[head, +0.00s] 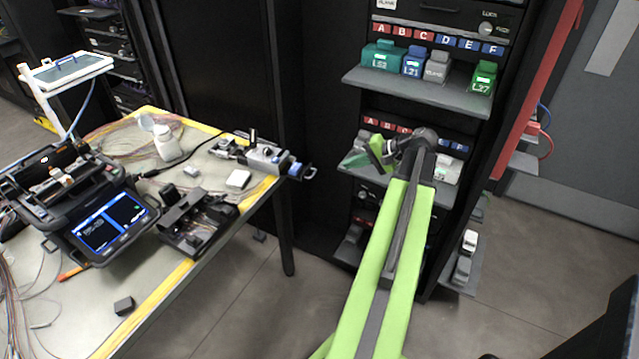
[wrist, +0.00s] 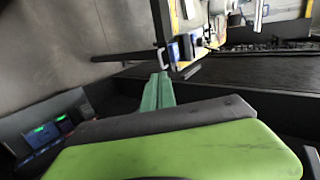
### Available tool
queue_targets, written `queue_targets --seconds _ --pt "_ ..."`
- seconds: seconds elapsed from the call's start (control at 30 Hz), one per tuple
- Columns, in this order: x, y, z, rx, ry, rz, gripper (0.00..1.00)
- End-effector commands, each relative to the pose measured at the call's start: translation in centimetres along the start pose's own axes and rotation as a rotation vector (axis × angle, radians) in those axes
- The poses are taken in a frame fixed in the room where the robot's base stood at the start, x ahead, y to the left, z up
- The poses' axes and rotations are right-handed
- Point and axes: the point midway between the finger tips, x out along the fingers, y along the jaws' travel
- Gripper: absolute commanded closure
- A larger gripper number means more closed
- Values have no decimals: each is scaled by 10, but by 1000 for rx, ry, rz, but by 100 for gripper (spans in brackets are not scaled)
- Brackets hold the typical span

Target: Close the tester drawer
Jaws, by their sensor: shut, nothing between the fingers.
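The tester (head: 264,158), a small grey unit with blue parts, sits at the table's right far edge. Its drawer, with a dark handle (head: 309,172), sticks out to the right past the table edge. The tester's blue and grey end also shows near the top of the wrist view (wrist: 188,46). My gripper (head: 352,161) is in front of the rack, right of the drawer handle and apart from it. Its teal fingers (wrist: 158,92) are shut and empty, pointing toward the table. How far the drawer is pulled out is hard to tell.
A rack shelf (head: 420,94) with several coloured modules is above my gripper; a lower shelf lies close behind it. The table (head: 225,225) holds a splicer (head: 85,205), a black holder (head: 195,222) and a white bottle (head: 167,143). Free air lies between handle and gripper.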

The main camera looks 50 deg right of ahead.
Motion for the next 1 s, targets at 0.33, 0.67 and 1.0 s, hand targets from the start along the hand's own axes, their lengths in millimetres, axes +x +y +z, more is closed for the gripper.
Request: queue_targets --seconds 0.33,0.67,1.0 --pt "7 8 -6 12 17 -17 100" --pt "79 9 -7 12 16 -16 100" --pt "127 5 -8 13 18 -15 100"
